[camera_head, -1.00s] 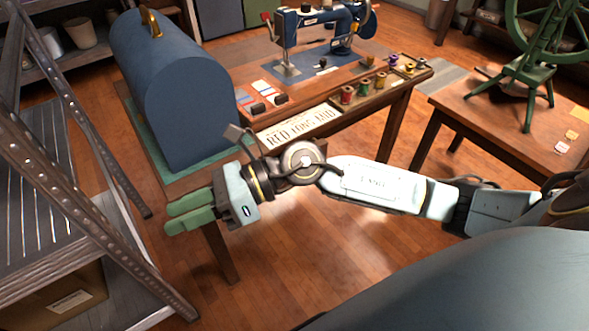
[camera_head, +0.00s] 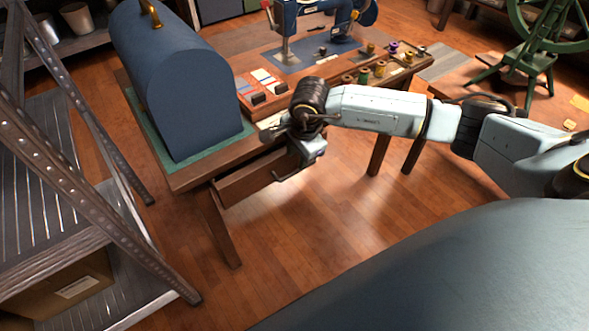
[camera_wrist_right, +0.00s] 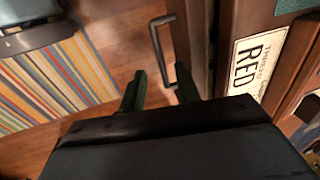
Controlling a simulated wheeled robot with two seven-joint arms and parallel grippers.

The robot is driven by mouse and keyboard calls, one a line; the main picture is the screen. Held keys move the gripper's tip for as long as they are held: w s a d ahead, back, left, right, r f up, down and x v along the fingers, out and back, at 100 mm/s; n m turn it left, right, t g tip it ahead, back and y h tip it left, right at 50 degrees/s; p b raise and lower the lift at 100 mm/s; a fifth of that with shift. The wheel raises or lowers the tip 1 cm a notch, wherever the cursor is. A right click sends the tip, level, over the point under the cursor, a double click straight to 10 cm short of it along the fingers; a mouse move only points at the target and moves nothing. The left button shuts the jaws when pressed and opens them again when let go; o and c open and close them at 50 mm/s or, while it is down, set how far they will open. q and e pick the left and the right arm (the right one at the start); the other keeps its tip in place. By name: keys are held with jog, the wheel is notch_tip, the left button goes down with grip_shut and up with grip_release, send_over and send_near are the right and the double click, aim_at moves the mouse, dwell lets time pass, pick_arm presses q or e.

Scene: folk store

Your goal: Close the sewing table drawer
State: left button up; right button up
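The wooden sewing table (camera_head: 190,176) carries a blue sewing machine (camera_head: 290,45). Its brown drawer (camera_head: 248,182) shows below the front edge and appears to stand out from under the tabletop; how far is unclear. A dark bar handle (camera_head: 291,176) is on the drawer front. My right gripper (camera_wrist_right: 160,78) is at the drawer front; in the head view its fingers are hidden behind the wrist. In the wrist view its green fingers are apart, with the handle (camera_wrist_right: 157,45) just beyond and between them, nearest the right finger. Contact cannot be told. My left gripper is out of view.
A domed blue cover (camera_head: 185,100) stands on a green mat on the table's left. A metal shelf frame (camera_head: 110,195) stands at the left. Spools (camera_head: 380,68) sit in a tray at the right. Wooden floor (camera_head: 320,230) before the table is clear.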

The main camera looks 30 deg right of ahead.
aim_at(295, 173)
jog(key=f, duration=0.3)
jog(key=f+b, duration=0.1)
jog(key=shift+w+f, duration=0.25)
jog(key=shift+w, duration=0.15)
jog(key=shift+w+a+f, duration=0.1)
jog(key=shift+w+f, duration=0.1)
jog(key=shift+f, duration=0.55)
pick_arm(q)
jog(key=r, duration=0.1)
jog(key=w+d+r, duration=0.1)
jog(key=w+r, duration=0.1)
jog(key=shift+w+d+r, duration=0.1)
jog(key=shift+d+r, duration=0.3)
pick_arm(e)
grip_shut()
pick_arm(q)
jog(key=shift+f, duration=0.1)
